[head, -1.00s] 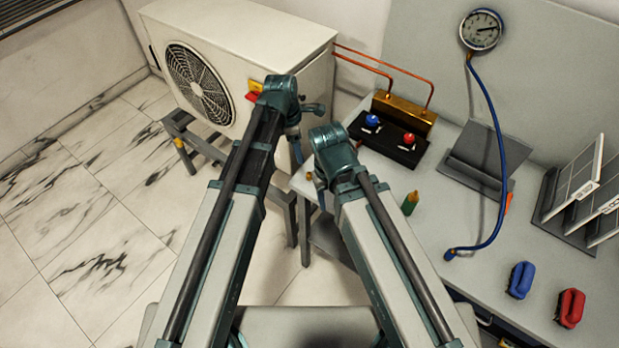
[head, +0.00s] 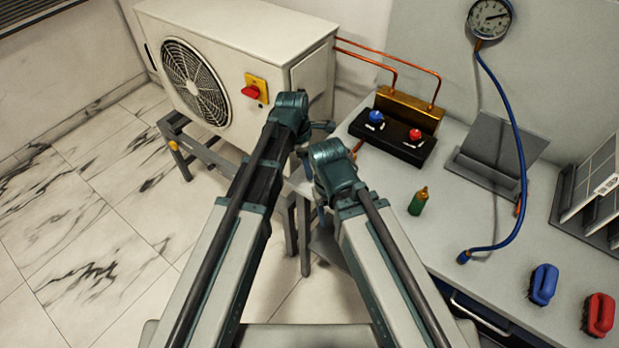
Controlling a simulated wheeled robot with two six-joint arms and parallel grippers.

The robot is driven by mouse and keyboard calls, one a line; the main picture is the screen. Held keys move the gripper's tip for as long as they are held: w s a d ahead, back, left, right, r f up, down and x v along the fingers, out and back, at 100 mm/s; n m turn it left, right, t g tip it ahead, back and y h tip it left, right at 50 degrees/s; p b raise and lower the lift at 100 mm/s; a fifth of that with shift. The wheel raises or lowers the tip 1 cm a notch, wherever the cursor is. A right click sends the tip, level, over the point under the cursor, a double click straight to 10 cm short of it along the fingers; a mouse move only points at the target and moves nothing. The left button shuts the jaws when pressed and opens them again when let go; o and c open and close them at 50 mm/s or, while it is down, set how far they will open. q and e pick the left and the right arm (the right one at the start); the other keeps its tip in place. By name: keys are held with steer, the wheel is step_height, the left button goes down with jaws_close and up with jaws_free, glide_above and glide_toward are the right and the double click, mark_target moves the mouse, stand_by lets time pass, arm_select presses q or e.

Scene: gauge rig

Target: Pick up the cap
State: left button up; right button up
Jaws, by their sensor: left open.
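I cannot make out a cap for sure. A small copper-coloured piece (head: 357,147) shows just behind my right wrist, too small to identify. My left gripper (head: 322,127) is open, small and partly hidden by its wrist, near the left end of the bench and in front of the outdoor unit. My right arm's wrist is over the bench's left edge and hides its gripper. A black block (head: 392,138) with a blue knob (head: 376,117) and a red knob (head: 415,134) stands on the bench (head: 390,225), right of both wrists.
The outdoor unit (head: 300,30) with a red switch (head: 251,91) stands behind my left arm.

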arm_select(q)
steer(key=f, duration=0.1)
steer(key=b, duration=0.1)
steer(key=f, duration=0.1)
steer(key=shift+d+f+b, duration=0.25)
steer(key=shift+f+b, duration=0.1)
steer(key=shift+r, duration=0.1)
arm_select(e)
step_height(320, 180, down, 2)
steer(key=shift+f, duration=0.25)
arm_select(q)
jaws_close()
